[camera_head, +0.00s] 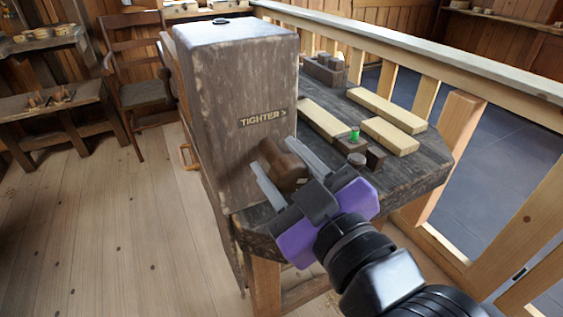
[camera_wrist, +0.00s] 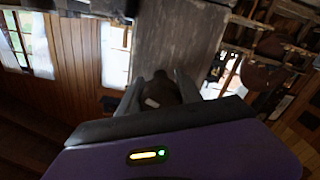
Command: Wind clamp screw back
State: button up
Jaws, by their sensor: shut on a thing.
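The clamp screw's brown knob (camera_head: 283,168) sticks out from the near face of a tall weathered wooden block (camera_head: 228,95). The block carries a plate reading "TIGHTER >" (camera_head: 263,118) above the knob. My purple and grey gripper (camera_head: 280,172) comes from the lower right, with one finger on each side of the knob, shut on it. In the wrist view the dark knob (camera_wrist: 160,90) sits between the two grey fingers (camera_wrist: 160,92), with a small pale mark on it. The screw's shaft is hidden.
The block stands on a dark workbench (camera_head: 431,158) holding pale wooden bars (camera_head: 388,108), small dark blocks (camera_head: 375,157) and a green piece (camera_head: 354,134). A wooden railing (camera_head: 420,62) runs behind. A chair (camera_head: 143,93) stands at left; the plank floor (camera_head: 110,220) there is clear.

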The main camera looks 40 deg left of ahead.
aim_at(296, 184)
jog(key=o, duration=1.4)
jog(key=shift+a+f, duration=0.1)
jog(key=shift+f, duration=0.1)
jog(key=shift+c, duration=0.2)
jog(key=shift+r, duration=0.1)
jog(key=shift+s+d, duration=0.1)
jog(key=shift+d, duration=0.4)
jog(key=v, duration=0.7)
jog(key=shift+a, duration=0.1)
